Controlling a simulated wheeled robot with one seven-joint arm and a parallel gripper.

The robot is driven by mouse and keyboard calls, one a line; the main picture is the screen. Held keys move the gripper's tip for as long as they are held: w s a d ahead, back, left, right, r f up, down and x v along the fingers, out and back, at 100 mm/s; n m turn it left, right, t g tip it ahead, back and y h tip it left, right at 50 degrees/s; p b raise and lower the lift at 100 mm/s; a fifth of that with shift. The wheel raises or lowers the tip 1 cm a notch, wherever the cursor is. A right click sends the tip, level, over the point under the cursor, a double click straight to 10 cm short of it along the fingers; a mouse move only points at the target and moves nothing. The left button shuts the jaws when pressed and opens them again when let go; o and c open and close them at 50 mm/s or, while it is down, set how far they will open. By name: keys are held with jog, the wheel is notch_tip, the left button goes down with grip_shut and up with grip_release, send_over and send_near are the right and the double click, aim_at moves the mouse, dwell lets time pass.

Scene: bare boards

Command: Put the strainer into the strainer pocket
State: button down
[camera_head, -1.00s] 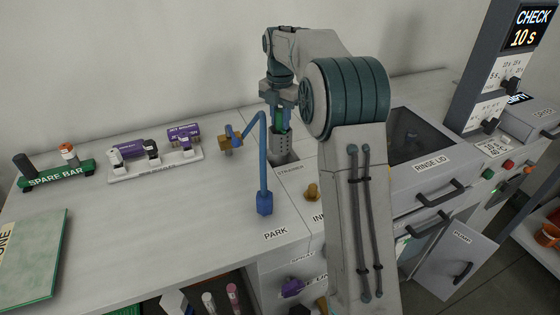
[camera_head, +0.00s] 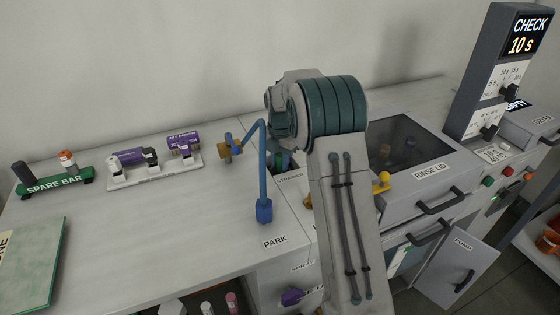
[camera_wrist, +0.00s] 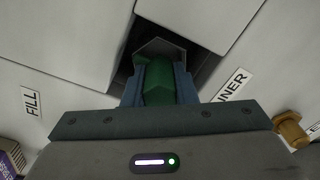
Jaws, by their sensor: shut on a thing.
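In the wrist view my gripper (camera_wrist: 158,92) is shut on the green grip of the strainer (camera_wrist: 157,76), with a blue-grey finger on each side. A grey angular part shows just beyond the green grip. The strainer is at a dark opening (camera_wrist: 205,62) between pale panels; its lower end is hidden, so its depth there cannot be told. In the head view my arm hides most of the gripper and strainer; a little green and teal (camera_head: 284,160) shows beside the STRAINER label (camera_head: 290,177).
A blue bent spout (camera_head: 263,170) stands just left of my arm, near the PARK label. The RINSE LID box (camera_head: 430,172) and a yellow knob (camera_head: 383,180) are close on the right. A spare bar (camera_head: 55,182) and bottle rack lie left. The left counter is mostly clear.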

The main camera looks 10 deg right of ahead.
jog(key=shift+f, duration=0.2)
jog(key=c, duration=1.2)
grip_release()
jog(key=shift+o, duration=0.2)
jog(key=shift+r, duration=0.1)
